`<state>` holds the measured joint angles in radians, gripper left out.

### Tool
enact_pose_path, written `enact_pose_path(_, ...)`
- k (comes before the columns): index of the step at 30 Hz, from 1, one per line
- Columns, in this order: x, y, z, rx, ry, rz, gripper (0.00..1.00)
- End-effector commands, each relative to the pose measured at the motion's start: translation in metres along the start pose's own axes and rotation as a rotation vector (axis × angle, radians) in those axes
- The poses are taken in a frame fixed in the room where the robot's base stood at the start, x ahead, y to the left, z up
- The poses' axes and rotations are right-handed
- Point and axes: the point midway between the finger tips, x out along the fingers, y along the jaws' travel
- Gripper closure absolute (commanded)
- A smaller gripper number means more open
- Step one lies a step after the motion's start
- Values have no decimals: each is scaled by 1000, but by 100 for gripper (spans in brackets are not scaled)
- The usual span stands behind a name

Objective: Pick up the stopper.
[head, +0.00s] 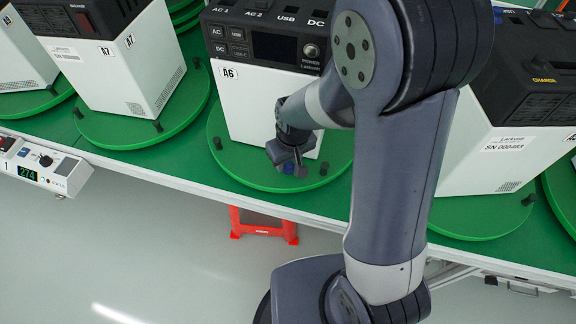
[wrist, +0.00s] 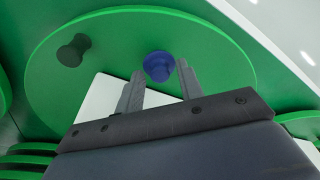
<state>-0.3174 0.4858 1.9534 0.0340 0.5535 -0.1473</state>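A blue round-topped stopper (wrist: 159,66) sits on the green turntable (wrist: 110,30), close to the white box. In the wrist view it lies between and just beyond the tips of my gripper (wrist: 160,72), nearer the right finger. The fingers are apart, and I cannot tell whether either touches it. In the head view the blue stopper (head: 289,168) is partly hidden by my gripper (head: 287,156), low at the front of the turntable. A black knob-shaped peg (wrist: 73,50) stands on the same turntable; it also shows in the head view (head: 324,168).
The white and black power unit A6 (head: 240,100) stands on the turntable right behind my gripper. Unit A7 (head: 125,70) is to the left, another unit (head: 515,150) to the right. A control box (head: 45,165) sits on the front edge. A red stool (head: 262,229) is below.

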Motion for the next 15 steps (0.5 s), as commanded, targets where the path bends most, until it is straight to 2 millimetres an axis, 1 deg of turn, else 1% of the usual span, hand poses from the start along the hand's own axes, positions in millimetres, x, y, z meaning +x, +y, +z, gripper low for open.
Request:
enact_pose_path(1, 0, 0, 0, 0, 0, 0, 68)
enact_pose_path(2, 0, 0, 0, 0, 0, 0, 71)
enact_pose_path(12, 0, 0, 0, 0, 0, 0, 99)
enact_pose_path(15, 0, 0, 0, 0, 0, 0, 100)
